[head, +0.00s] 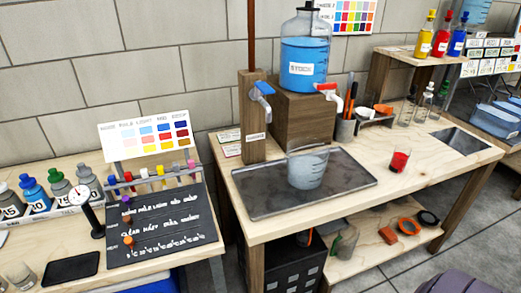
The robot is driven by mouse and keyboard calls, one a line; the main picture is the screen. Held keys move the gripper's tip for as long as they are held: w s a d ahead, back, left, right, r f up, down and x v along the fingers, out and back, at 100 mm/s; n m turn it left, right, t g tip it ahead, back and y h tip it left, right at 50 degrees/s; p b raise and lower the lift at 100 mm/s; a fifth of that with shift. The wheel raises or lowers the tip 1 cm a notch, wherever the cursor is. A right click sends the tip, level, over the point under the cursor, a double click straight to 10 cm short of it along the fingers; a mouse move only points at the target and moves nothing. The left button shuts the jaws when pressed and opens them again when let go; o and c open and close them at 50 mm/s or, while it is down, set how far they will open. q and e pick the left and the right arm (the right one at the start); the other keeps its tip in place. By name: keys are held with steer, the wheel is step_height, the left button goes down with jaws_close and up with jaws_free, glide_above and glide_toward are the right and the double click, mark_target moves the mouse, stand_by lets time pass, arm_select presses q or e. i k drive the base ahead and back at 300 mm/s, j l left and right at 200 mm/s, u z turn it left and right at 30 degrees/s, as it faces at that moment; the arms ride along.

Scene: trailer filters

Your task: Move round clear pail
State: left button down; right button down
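The round clear pail (307,168) stands upright on the dark tray (262,197) on the wooden bench. It is see-through, and what looks like pale contents shows in its lower part. It sits in front of the wooden block that bears the blue water jug (304,50) labelled "STOCK". Neither of my grippers shows in the head view.
A wooden post with a blue-handled tap (263,90) rises behind the tray. A red-handled spigot (327,90) is above and right of the pail. A black sign (160,228) is on the left table. Bare wood lies front right.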

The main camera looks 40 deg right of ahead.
mark_target(308, 157)
steer(key=l+u, duration=0.45)
steer(key=k+l+u, duration=0.15)
steer(key=l+u, duration=0.35)
steer(key=k+l+u, duration=0.2)
steer(key=u, duration=0.25)
